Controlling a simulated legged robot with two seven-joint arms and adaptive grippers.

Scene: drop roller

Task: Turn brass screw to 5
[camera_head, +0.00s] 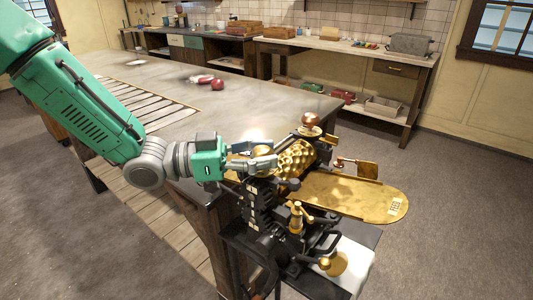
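The drop roller machine stands at the near end of the table, with a black frame, bumpy brass rollers (296,157) and a long brass feed tray (350,195) reaching right. A copper-coloured knob (310,121) tops its far side. A brass upright fitting (297,217), possibly a screw, is on its near side. I cannot tell which part is the brass screw, and no number 5 is readable. My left gripper (268,154) is at the rollers' left end, its fingers beside a small brass round part. Whether they grip it cannot be seen. My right gripper is out of view.
The grey-topped table (240,103) extends back and left, with red items (217,84) and a slatted section (150,103). A back counter (350,46) holds boxes and a metal container (411,43). The floor to the right is clear.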

